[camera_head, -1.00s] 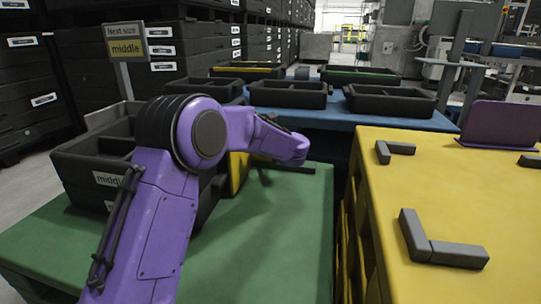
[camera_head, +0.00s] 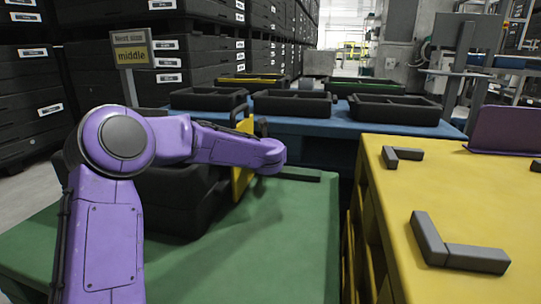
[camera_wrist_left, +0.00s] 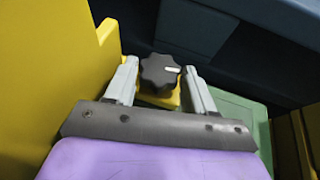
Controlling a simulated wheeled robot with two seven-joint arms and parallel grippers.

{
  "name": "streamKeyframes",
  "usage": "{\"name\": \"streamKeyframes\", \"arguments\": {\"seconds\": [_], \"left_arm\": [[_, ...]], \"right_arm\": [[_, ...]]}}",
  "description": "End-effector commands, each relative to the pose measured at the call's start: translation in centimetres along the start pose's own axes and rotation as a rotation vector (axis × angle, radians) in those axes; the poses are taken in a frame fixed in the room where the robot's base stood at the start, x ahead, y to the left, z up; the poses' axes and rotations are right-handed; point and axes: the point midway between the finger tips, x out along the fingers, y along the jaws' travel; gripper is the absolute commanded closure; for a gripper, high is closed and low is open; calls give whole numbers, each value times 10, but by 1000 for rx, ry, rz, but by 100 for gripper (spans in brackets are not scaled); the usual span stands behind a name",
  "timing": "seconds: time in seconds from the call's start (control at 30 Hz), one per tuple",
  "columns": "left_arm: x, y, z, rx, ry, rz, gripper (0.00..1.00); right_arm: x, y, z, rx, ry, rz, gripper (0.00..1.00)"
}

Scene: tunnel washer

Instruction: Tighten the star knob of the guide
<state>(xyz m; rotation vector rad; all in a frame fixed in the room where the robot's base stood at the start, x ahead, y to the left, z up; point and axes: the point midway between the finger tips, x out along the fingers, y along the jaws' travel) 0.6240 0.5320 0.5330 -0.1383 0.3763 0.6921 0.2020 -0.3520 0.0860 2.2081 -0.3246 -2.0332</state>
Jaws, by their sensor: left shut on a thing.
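The star knob (camera_wrist_left: 160,70) is black with a scalloped rim and a white mark on its face. It shows in the left wrist view on a yellow part of the guide, between the two grey fingers of my left gripper (camera_wrist_left: 161,78), which is shut on it. The yellow guide (camera_head: 243,170) stands upright on the green table beside the black crate, partly behind my left arm in the head view. Its yellow plate (camera_wrist_left: 45,60) fills the left of the wrist view. The knob and my left fingers are hidden in the head view. My right gripper is not in view.
A black crate (camera_head: 175,205) sits on the green table (camera_head: 285,240), partly behind my arm. A black bar (camera_head: 300,176) lies beyond the guide. A yellow table (camera_head: 400,230) with grey corner brackets (camera_head: 460,254) stands right.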

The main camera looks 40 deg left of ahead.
Motion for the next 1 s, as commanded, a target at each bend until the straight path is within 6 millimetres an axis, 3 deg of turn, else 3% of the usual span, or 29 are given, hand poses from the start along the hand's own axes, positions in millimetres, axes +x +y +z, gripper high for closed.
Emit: {"name": "streamKeyframes", "arguments": {"seconds": [0.17,0.2,0.23,0.27,0.67,1.0], "left_arm": [[0,0,0,1,0,1,77],[0,0,0,1,0,1,33],[0,0,0,1,0,1,23],[0,0,0,0,0,1,20],[-1,-2,3,-26,-2,86,20],[0,-14,11,-199,-6,500,20]], "right_arm": [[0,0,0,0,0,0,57],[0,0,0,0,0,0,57],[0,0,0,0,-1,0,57],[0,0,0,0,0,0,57],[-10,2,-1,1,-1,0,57],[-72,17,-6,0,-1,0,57]]}}
